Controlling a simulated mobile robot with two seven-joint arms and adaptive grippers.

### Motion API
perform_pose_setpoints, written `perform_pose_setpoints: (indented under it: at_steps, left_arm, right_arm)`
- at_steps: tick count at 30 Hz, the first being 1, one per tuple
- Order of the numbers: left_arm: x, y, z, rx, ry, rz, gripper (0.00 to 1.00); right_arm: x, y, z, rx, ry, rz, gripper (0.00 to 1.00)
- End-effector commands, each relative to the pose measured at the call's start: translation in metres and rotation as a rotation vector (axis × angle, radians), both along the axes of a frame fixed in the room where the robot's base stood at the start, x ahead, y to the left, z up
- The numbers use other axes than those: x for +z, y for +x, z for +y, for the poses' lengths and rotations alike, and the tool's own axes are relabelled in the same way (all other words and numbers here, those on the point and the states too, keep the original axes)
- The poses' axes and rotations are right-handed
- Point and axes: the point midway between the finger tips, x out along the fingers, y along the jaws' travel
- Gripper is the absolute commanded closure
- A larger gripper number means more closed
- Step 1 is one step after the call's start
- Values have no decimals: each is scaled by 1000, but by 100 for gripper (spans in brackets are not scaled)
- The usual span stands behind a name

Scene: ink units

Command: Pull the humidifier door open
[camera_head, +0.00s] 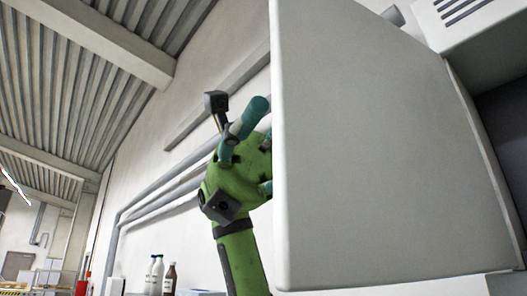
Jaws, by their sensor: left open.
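The humidifier door (385,150) is a large pale grey panel with rounded edges that fills the right half of the head view. It stands swung out from the body, and a dark opening shows at its right. My left gripper (257,146), green with teal fingers, is at the door's left edge. It is open, and part of it is hidden behind the panel. I cannot tell whether a finger touches the door. No handle shows. My right gripper is not in view.
The pale humidifier body (478,45) with vent slots is at the upper right. Several bottles (157,275) stand at the lower left, before a white wall with grey pipes (165,195). The space left of my left arm looks clear.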

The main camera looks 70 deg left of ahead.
Motion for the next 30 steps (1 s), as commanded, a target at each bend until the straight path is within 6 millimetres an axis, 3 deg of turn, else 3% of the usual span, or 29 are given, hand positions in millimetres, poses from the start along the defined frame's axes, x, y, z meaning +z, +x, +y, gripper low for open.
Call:
perform_pose_setpoints:
  at_steps: [6, 12, 18, 30]
  left_arm:
    - [2, 2, 51, 0, -6, 0, 57]
    - [1, 3, 80, 0, -3, -1, 57]
    - [1, 4, 91, 0, -2, -1, 57]
    - [0, 4, 92, 0, -1, -1, 57]
  right_arm:
    - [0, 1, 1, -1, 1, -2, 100]
    - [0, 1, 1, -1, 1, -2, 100]
    - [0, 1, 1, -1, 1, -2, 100]
    - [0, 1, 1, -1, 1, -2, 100]
